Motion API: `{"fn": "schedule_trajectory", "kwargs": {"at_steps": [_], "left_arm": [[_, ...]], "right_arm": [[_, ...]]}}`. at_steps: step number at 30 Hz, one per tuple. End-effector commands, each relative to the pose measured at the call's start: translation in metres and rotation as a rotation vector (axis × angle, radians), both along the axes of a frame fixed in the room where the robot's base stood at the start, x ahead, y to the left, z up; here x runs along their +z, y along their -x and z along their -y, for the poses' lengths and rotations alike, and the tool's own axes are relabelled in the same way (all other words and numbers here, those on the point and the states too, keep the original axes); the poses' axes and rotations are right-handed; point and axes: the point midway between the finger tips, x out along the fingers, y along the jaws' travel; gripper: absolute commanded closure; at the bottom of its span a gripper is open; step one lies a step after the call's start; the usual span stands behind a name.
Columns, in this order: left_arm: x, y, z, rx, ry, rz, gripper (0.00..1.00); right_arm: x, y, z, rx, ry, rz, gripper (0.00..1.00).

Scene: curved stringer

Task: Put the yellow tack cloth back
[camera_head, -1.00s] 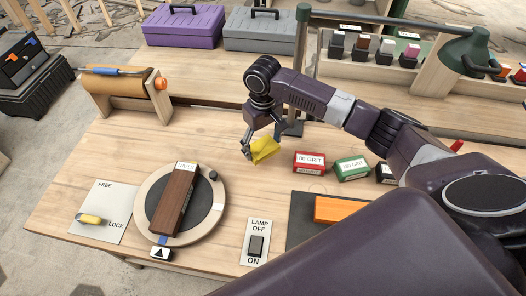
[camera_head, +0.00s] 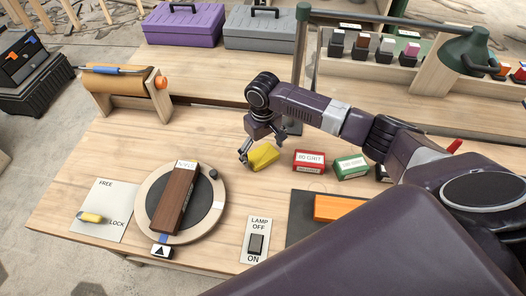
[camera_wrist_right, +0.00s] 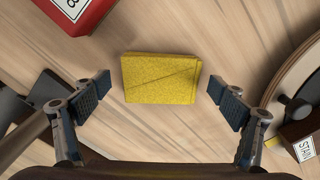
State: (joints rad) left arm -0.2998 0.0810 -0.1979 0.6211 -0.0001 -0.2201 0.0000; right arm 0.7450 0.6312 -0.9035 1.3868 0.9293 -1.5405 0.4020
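The yellow tack cloth (camera_head: 264,157) is a folded square lying on the wooden bench top, left of the red grit box. In the right wrist view the cloth (camera_wrist_right: 160,78) lies flat between my right fingers, with a clear gap on both sides. My right gripper (camera_head: 262,147) is just over the cloth; its fingers are spread and hold nothing. The open fingertips also show in the right wrist view (camera_wrist_right: 160,98). My left gripper is not in view.
A red grit box (camera_head: 309,161) and a green grit box (camera_head: 351,167) stand right of the cloth. A round turntable (camera_head: 216,205) bearing a dark wooden block (camera_head: 174,200) is to the left. A lamp switch (camera_head: 256,243) is in front. Bench behind the cloth is clear.

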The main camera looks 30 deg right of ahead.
Motion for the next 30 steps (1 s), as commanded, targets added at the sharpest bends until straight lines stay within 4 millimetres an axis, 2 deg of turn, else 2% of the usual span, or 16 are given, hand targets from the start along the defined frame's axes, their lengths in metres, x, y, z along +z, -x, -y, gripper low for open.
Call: {"fn": "schedule_trajectory", "kwargs": {"at_steps": [8,11,18,24,30], "left_arm": [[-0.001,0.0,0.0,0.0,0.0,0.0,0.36],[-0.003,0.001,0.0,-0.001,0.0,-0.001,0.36],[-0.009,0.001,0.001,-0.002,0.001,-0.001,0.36],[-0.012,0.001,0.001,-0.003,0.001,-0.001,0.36],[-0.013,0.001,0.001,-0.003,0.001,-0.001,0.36]], "right_arm": [[0.006,-0.001,0.0,0.0,0.0,0.003,0.11],[0.02,-0.002,0.0,0.0,-0.001,0.005,0.11],[0.071,-0.002,0.0,0.0,-0.001,0.006,0.11],[0.107,-0.002,-0.001,0.0,-0.002,0.004,0.11],[0.122,-0.001,0.0,-0.001,0.0,0.001,0.11]]}}
